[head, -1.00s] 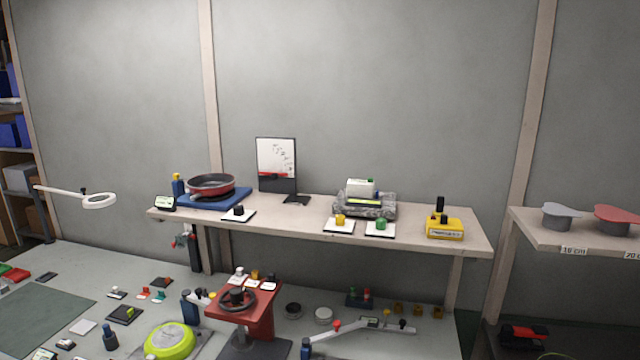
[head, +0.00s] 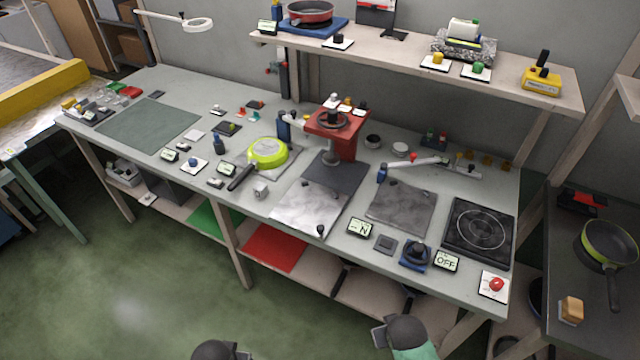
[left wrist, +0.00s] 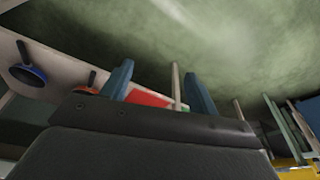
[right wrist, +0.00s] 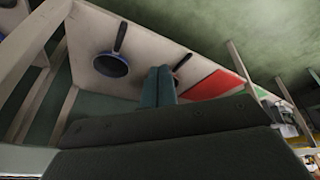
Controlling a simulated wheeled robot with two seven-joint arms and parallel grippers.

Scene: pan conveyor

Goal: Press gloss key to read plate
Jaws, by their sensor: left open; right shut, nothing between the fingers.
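Several small keys and displays stand on the workbench (head: 255,215) in the head view; I cannot tell which is the gloss key. A white pad with a blue key (head: 193,164) lies at the left, near a small display (head: 170,154). Another display (head: 226,169) stands near the green round pan (head: 267,152). Two grey metal plates (head: 402,207) (head: 300,207) lie on the bench; which one is meant is unclear. My left gripper (left wrist: 158,88) is open and empty. My right gripper (right wrist: 158,87) is shut and empty. Both are below the bench's front edge.
A red press-like stand (head: 345,140) rises mid-bench. At the right are a black hob (head: 480,231), a display reading OFF (head: 446,262) and a red button (head: 495,284). A raised shelf (head: 400,55) runs behind. The green floor in front is clear.

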